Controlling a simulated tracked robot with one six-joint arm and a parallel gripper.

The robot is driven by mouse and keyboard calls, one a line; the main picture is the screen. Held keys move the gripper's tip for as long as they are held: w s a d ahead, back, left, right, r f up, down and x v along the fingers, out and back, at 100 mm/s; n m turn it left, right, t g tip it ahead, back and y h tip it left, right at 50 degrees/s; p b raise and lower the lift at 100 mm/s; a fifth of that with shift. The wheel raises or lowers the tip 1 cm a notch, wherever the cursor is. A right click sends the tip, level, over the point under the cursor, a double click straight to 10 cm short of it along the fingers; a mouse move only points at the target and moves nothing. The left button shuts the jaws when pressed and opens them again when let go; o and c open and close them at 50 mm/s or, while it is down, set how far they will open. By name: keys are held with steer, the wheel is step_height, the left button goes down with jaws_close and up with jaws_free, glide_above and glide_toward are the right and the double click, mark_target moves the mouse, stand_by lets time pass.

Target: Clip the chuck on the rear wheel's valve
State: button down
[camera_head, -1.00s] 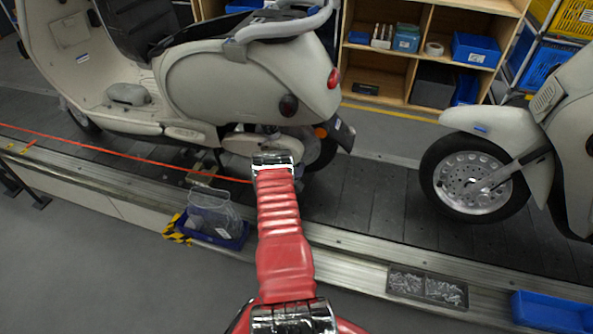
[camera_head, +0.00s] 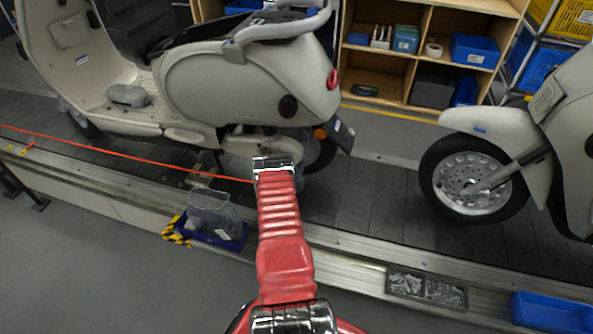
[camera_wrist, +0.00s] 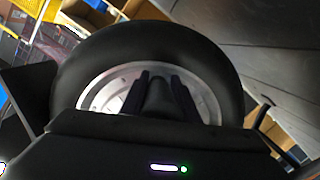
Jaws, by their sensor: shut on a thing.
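The rear wheel (camera_head: 322,152) of the left cream scooter (camera_head: 235,85) is partly hidden behind my red arm in the head view. In the wrist view its black tyre (camera_wrist: 225,65) and silver rim (camera_wrist: 102,88) fill the middle. My gripper (camera_wrist: 160,82) is in front of the rim, its two dark fingers closed around a dark rounded piece (camera_wrist: 158,98), which appears to be the chuck. An orange-red hose (camera_head: 120,155) runs from the left toward my wrist in the head view. I cannot make out the valve, or whether the chuck touches it.
The scooter stands on the dark slat conveyor (camera_head: 375,205). A blue tray (camera_head: 232,240) with a clear bag, a parts tray (camera_head: 427,288) and a blue bin (camera_head: 550,312) line its near edge. A second scooter's front wheel (camera_head: 472,182) is to the right, with open conveyor between.

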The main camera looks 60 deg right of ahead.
steer(key=c, duration=1.3)
jaws_free()
steer(key=a, duration=0.4)
steer(key=s+a+r, duration=0.1)
steer(key=a, duration=0.8)
steer(key=shift+s+a+r, duration=0.2)
steer(key=shift+s+a, duration=0.1)
steer(key=shift+s, duration=0.05)
